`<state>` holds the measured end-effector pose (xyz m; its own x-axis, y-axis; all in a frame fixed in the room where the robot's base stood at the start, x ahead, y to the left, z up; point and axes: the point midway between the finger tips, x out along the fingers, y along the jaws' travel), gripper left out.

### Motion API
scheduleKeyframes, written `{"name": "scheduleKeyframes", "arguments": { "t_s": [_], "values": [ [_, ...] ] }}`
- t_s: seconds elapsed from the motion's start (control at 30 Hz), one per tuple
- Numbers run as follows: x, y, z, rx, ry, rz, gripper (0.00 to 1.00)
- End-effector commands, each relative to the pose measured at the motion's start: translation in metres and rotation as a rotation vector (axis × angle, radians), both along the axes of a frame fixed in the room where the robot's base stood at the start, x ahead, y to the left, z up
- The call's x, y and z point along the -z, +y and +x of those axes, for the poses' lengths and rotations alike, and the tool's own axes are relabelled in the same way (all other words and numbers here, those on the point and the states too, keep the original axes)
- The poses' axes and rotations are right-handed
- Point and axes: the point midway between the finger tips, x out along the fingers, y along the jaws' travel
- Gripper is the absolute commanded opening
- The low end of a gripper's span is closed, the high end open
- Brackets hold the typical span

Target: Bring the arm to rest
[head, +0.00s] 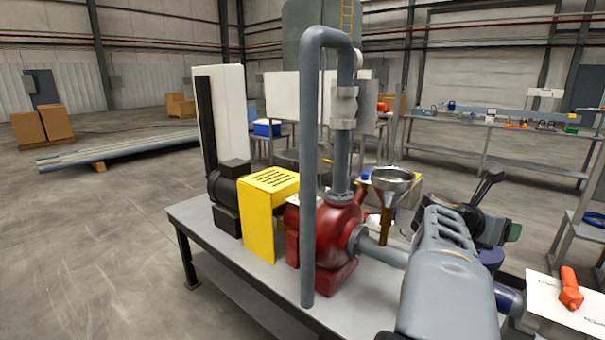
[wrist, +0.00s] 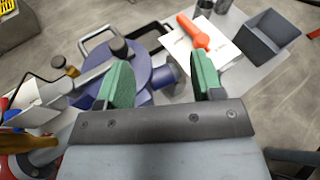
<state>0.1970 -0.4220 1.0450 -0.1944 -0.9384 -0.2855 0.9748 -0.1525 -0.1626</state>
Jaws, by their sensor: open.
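My gripper (wrist: 162,78) is open in the wrist view, its two green-padded fingers apart with nothing held between them. Beyond the fingers is a blue-purple round body with a flange (wrist: 150,75). In the head view my grey arm reaches in from the lower right, in front of the bench. It hides part of the pipework to the right of the red pump (head: 345,235). A green finger pad shows past the arm at the right.
A yellow guard (head: 268,205), a tall grey pipe (head: 308,180) and a metal funnel (head: 391,182) stand at the bench (head: 205,222). An orange object (head: 570,288) lies on a white sheet (head: 545,310). A grey open bin (wrist: 268,35) is beside it.

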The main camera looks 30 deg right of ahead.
Motion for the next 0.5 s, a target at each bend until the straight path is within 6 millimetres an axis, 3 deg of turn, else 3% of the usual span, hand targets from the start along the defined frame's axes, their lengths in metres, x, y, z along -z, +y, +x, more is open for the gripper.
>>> {"name": "scheduleKeyframes", "arguments": {
  "t_s": [0.17,0.33,0.43,0.5],
  "values": [
    [-0.025,0.014,0.046,-0.235,0.165,-0.053,0.61],
    [-0.048,0.044,0.104,-0.539,0.400,-0.141,0.61],
    [-0.061,0.079,0.147,-0.773,0.591,-0.224,0.61],
    [-0.069,0.116,0.180,-0.978,0.768,-0.313,0.61]
  ]
}}
